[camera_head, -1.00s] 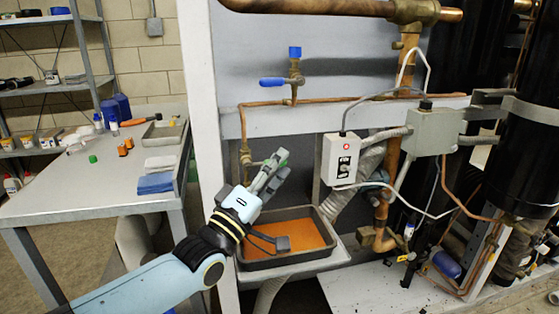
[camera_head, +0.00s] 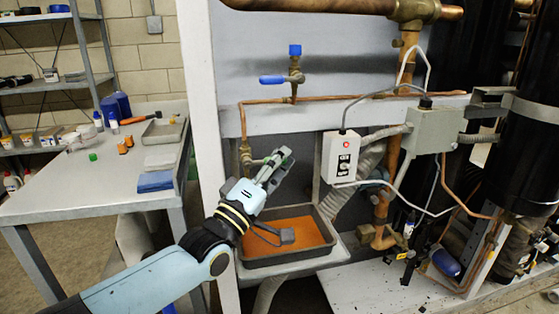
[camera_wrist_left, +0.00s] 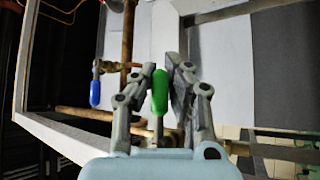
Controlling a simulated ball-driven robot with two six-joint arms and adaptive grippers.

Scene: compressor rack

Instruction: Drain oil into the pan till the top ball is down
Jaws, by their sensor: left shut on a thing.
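My left gripper (camera_head: 278,163) is at the small valve on the copper pipe, above the drain pan. In the left wrist view, the green valve handle (camera_wrist_left: 160,92) stands between the two fingers (camera_wrist_left: 158,80), which are shut on it. In the head view the fingers hide the handle. The dark grey drain pan (camera_head: 290,258) sits below the gripper and holds orange oil (camera_head: 306,234). I cannot make out a sight glass or any ball in these views. My right gripper is out of view.
A blue-handled valve (camera_head: 272,80) is on the pipe above, and it also shows in the left wrist view (camera_wrist_left: 95,93). A grey switch box (camera_head: 340,158) with a red light hangs right of the gripper. A white post (camera_head: 203,120) stands left. A workbench (camera_head: 90,195) is farther left.

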